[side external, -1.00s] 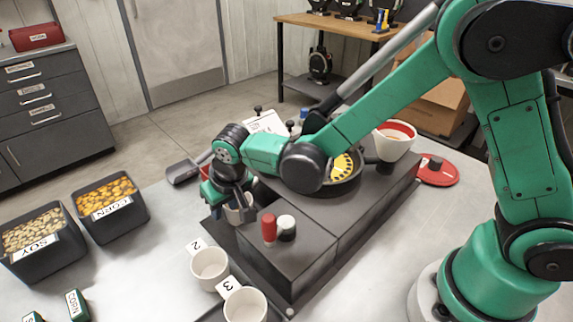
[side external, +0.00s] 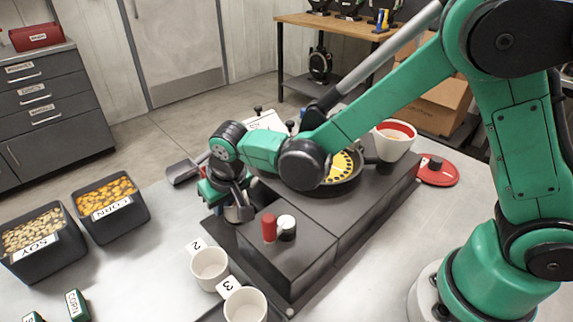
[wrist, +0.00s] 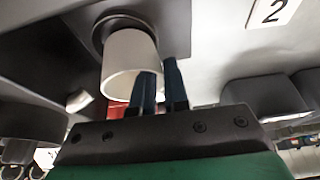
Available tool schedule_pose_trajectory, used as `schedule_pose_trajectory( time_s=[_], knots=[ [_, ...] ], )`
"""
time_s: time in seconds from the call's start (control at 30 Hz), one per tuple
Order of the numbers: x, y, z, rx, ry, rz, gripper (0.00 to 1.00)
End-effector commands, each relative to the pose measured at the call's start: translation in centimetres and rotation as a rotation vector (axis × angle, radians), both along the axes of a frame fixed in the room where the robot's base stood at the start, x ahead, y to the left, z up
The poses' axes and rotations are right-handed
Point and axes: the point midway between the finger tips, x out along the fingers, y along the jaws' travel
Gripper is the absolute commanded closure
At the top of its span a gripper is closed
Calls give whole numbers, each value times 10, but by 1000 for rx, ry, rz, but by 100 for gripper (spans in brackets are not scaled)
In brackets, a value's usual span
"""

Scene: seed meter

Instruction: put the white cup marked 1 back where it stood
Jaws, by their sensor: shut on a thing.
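My gripper (side external: 240,212) is at the far-left end of the dark seed meter, low beside its housing. It is shut on a white cup (wrist: 128,58). In the wrist view one finger overlaps the cup's rim and the other is just to its right, so the hold looks to be on the wall. No number shows on this cup. In the side view the fingers and arm hide most of it, and I cannot tell whether it touches the surface below. Two other white cups stand nearer the front, by the tags 2 (side external: 196,246) and 3 (side external: 228,286).
A soy bin (side external: 45,265) and a corn bin (side external: 125,232) stand at left. A scoop (side external: 183,172) lies behind my gripper. Bare tabletop lies between bins and meter.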

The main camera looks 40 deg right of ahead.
Motion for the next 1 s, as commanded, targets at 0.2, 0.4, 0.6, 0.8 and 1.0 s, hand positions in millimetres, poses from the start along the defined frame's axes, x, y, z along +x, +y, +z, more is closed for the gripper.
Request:
schedule_pose_trajectory(
  time_s=[0.2,0.4,0.6,0.8,1.0],
  knots=[
    [0,2,4,0,0,1,100],
    [0,3,8,0,0,1,100],
    [0,3,16,0,0,1,100],
    [0,3,25,0,0,1,100],
    [0,3,33,0,0,0,100]
  ],
)
